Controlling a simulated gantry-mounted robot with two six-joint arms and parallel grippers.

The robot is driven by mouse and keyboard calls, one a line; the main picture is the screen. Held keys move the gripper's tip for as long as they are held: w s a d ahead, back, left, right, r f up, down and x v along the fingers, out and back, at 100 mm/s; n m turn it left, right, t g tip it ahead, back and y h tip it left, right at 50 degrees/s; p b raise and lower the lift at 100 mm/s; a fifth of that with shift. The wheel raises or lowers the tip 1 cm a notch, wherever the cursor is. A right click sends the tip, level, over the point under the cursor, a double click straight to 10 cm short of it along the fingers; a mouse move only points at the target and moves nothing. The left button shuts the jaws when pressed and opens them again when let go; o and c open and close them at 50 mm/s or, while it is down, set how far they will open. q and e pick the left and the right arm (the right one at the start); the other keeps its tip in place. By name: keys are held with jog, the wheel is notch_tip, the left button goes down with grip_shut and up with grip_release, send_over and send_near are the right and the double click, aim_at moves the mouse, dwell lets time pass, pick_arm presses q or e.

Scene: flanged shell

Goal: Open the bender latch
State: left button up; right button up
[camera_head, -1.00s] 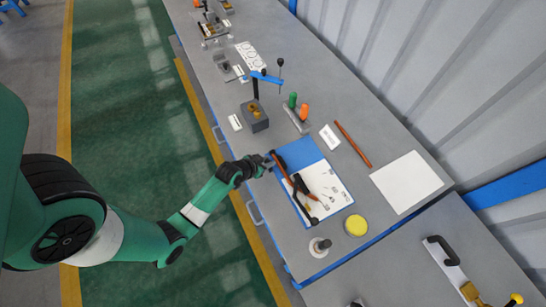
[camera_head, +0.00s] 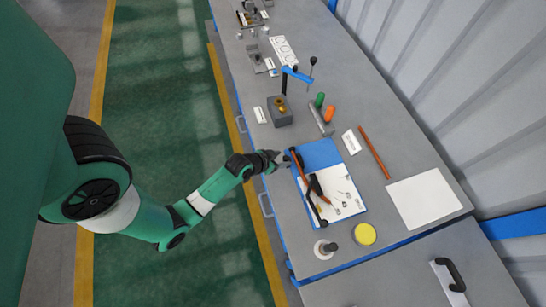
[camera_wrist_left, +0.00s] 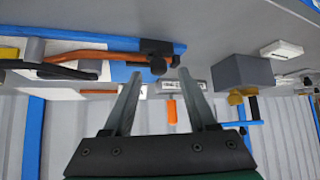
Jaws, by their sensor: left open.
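The tube bender (camera_head: 309,185), with orange and black handles, lies on a blue-and-white sheet (camera_head: 346,202) on the bench. Its latch is too small to make out. My left gripper (camera_head: 284,160) is beside the bender's upper-left end, at the bench's near edge, with nothing between its fingers. In the left wrist view my left gripper (camera_wrist_left: 163,92) has its two fingers spread apart. An orange bender handle (camera_wrist_left: 100,52) with a black end crosses above the fingers there. My right gripper is out of view.
A grey block with a brass part (camera_head: 280,111) and a green-and-orange item (camera_head: 322,112) stand beyond the sheet. A yellow disc (camera_head: 365,234) and a round post base (camera_head: 325,249) are at the near end. White paper (camera_head: 424,198) lies to the right.

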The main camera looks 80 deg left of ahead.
pick_arm(q)
jog(key=p+v, duration=0.1)
jog(key=v, duration=0.7)
jog(key=shift+p, duration=0.35)
jog(key=shift+s, duration=0.15)
